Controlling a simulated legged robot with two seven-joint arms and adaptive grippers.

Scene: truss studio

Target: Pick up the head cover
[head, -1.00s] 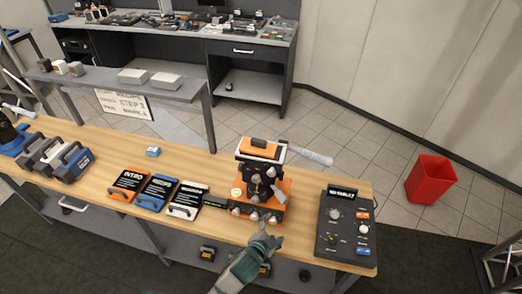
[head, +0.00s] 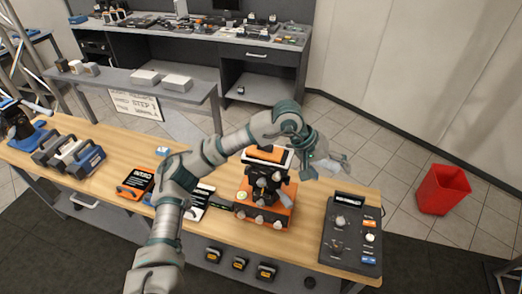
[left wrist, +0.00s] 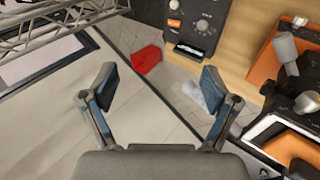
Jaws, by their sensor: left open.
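The orange machine (head: 262,207) stands on the wooden bench. On its top is an orange piece in a black and white frame (head: 266,154), which may be the head cover; no label tells. My left arm reaches across the bench behind this top. My left gripper (head: 318,160) is open and empty, just right of the machine's top. In the left wrist view the open fingers (left wrist: 158,78) are apart, with the machine's orange parts (left wrist: 300,150) at lower right. A pale, translucent handle-like piece (head: 338,162) lies beside the fingers; contact is unclear.
A black control box (head: 350,228) stands on the wooden bench (head: 312,200) to the right. Toolbox-like cases (head: 68,155) stand at the left. A red bin (head: 443,190) is on the floor.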

